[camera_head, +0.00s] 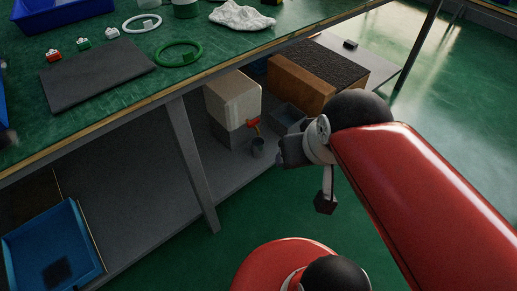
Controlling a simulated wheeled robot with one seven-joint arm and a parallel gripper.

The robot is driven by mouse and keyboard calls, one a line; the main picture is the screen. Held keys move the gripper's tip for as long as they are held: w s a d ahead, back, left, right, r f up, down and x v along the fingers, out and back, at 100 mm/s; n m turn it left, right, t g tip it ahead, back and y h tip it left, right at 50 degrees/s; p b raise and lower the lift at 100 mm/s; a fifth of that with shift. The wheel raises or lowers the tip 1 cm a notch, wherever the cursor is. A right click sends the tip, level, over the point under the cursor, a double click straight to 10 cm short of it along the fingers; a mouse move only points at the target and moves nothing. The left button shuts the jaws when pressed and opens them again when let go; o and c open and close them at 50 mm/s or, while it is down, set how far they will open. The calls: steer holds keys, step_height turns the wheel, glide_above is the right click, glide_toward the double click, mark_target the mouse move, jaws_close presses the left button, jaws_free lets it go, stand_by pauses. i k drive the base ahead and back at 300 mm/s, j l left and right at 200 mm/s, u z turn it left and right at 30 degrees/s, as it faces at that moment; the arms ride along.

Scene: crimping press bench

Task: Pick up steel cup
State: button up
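A small grey cup (258,148), which looks like the steel cup, stands upright on the lower shelf (222,181) of the bench, near the shelf's front edge. My gripper (280,154) is just to the right of the cup in the picture, pointing left towards it, with a small gap seen between them. Its fingers are small and dark here, and I cannot tell whether they are open or shut. Nothing is seen held in it.
A white block (233,97) on a grey box stands behind the cup, with a small red-orange item (254,123) beside it. The bench leg (190,160) is left; the worktop (110,104) overhangs the shelf.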

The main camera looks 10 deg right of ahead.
mark_target(257, 143)
steer(key=i+j+z, duration=0.2)
steer(key=z, duration=0.25)
steer(key=i+j+z, duration=0.15)
steer(key=j+z, duration=0.2)
steer(key=z, duration=0.15)
steer(key=i+j+z, duration=0.1)
steer(key=j+z, duration=0.35)
steer(key=l, duration=0.1)
